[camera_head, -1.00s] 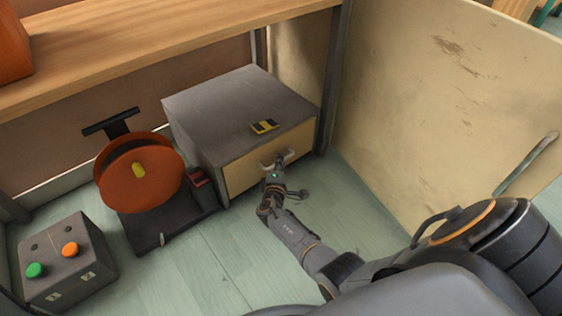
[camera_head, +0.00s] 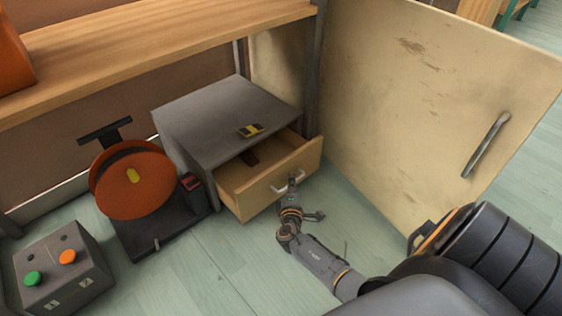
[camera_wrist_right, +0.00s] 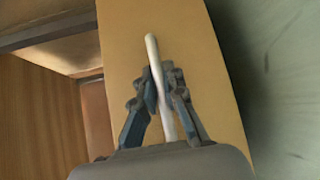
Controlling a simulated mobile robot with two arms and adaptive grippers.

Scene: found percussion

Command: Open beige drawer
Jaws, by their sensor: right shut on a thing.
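The beige drawer (camera_head: 252,194) stands partly pulled out of a grey cabinet (camera_head: 215,112), and its inside shows. A dark item (camera_head: 250,158) shows in its opening; I cannot tell what it is. My right gripper (camera_head: 291,184) is at the drawer front, shut on the pale bar handle (camera_head: 280,189). In the right wrist view the fingers (camera_wrist_right: 164,92) close around the handle (camera_wrist_right: 152,50), with the beige front behind it. My left gripper is not in view.
A yellow and black item (camera_head: 250,130) lies on the cabinet top. An orange reel (camera_head: 115,190) on a dark base stands left of it. A box with green and orange buttons (camera_head: 75,285) is at the lower left. A beige panel door (camera_head: 420,100) stands at the right. A wooden shelf (camera_head: 150,45) runs above.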

